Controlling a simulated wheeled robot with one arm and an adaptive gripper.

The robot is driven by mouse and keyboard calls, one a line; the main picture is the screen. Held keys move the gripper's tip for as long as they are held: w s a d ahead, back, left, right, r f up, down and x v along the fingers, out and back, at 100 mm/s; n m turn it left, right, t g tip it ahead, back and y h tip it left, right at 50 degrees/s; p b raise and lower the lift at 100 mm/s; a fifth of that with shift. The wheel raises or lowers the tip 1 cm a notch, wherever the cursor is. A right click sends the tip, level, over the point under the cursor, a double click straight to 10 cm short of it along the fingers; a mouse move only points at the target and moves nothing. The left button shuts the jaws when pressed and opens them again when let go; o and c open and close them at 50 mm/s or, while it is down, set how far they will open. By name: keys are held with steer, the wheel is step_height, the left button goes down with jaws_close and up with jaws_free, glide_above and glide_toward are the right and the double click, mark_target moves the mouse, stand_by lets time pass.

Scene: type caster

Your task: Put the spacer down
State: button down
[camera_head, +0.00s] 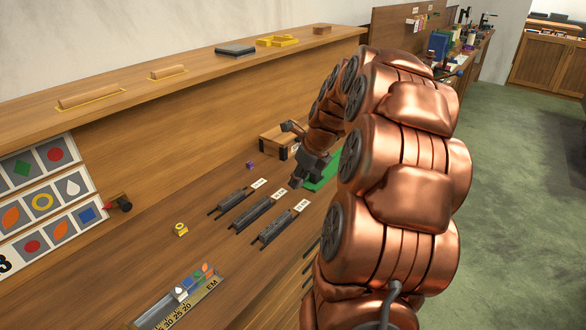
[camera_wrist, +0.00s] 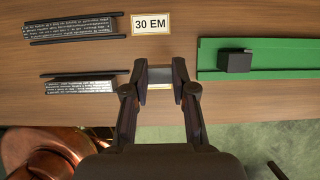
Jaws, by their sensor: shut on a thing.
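My gripper (camera_wrist: 160,80) is shut on a small grey piece, which I take to be the spacer (camera_wrist: 160,74), held between the two fingertips in the wrist view. It is over the wooden bench, between the racks at left and a green tray (camera_wrist: 262,74) at right. I cannot tell how high the spacer is above the wood. In the head view my gripper (camera_head: 299,180) is beside the dark racks, and the spacer cannot be made out there. A strip of a pale label (camera_wrist: 160,87) shows behind the fingers, mostly hidden.
A dark rack of type (camera_wrist: 75,30) lies beside the "30 EM" label (camera_wrist: 151,23); another rack (camera_wrist: 80,88) is below it. A black block (camera_wrist: 235,62) sits on the green tray. A wooden box (camera_head: 281,141) stands behind. The bench's front edge is near my gripper.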

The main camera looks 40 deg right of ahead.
steer(key=w+d, duration=0.2)
steer(key=w+d+p, duration=0.1)
steer(key=w+d, duration=0.2)
steer(key=w+d+f+p, duration=0.1)
steer(key=w+d, duration=0.1)
steer(key=d, duration=0.1)
steer(key=shift+w+d+f, duration=0.1)
steer(key=shift+w+d, duration=0.05)
steer(key=shift+w, duration=0.25)
steer(key=shift+f+p, duration=0.7)
steer(key=shift+f, duration=1)
steer(key=shift+f, duration=0.1)
steer(key=c, duration=0.9)
jaws_free()
steer(key=shift+c, duration=0.2)
